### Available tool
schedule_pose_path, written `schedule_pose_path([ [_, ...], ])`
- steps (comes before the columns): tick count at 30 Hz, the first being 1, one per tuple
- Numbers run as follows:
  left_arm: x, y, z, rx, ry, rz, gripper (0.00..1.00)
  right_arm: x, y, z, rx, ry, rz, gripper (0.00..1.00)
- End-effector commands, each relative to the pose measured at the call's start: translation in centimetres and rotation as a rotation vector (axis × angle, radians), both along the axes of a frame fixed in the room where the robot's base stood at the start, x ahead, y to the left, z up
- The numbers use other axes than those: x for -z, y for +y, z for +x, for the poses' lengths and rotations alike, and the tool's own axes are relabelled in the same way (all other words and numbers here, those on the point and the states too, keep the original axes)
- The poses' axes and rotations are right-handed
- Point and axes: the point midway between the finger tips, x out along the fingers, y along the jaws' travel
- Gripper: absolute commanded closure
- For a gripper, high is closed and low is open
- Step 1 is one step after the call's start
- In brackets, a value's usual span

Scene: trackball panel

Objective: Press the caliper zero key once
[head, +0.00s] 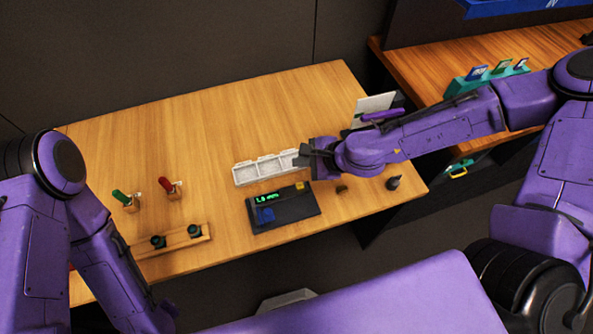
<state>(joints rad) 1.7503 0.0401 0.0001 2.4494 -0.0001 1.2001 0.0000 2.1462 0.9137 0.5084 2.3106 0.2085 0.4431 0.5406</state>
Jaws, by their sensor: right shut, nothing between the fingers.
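A dark panel (286,211) lies on the wooden table, with a lit green readout (268,198) on its upper left. A yellow key (299,186) sits at its upper right corner, and a blue part (265,215) at its lower left. I cannot read which key is the caliper zero key. My right gripper (306,161) is shut and empty, just above the panel's upper right corner in the picture, near the yellow key. I cannot tell its height over the table. My left arm reaches down at the left, and its gripper is out of view.
A white compartment tray (258,170) lies behind the panel, close to my right gripper. Green (121,198) and red (166,185) handled items stand at left, above a wooden rack (185,241) with dark knobs. A small black object (393,183) stands near the right edge.

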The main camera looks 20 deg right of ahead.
Motion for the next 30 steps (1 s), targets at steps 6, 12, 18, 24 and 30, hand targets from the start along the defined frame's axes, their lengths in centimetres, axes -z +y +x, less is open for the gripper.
schedule_pose_path([
  [6, 0.0, 0.0, -0.1, 0.0, 0.001, 0.0, 0.57, 0.0, -0.6, -0.2, 0.013, 0.0, 0.0, 1.0],
  [12, 0.5, 0.0, -0.1, 0.0, 0.002, 0.0, 0.57, 0.6, -0.6, -0.2, 0.015, 0.0, -0.001, 1.0],
  [18, 2.6, 0.0, -0.1, 0.0, 0.001, 0.0, 0.57, 2.7, -0.5, -0.2, 0.012, 0.0, 0.0, 1.0],
  [24, 5.6, 0.0, -0.1, 0.0, 0.001, 0.0, 0.57, 5.8, -0.5, -0.2, 0.01, -0.001, -0.001, 1.0],
  [30, 8.0, 0.0, -0.1, 0.0, 0.001, 0.0, 0.57, 8.4, -0.4, -0.2, 0.01, 0.0, -0.001, 1.0],
])
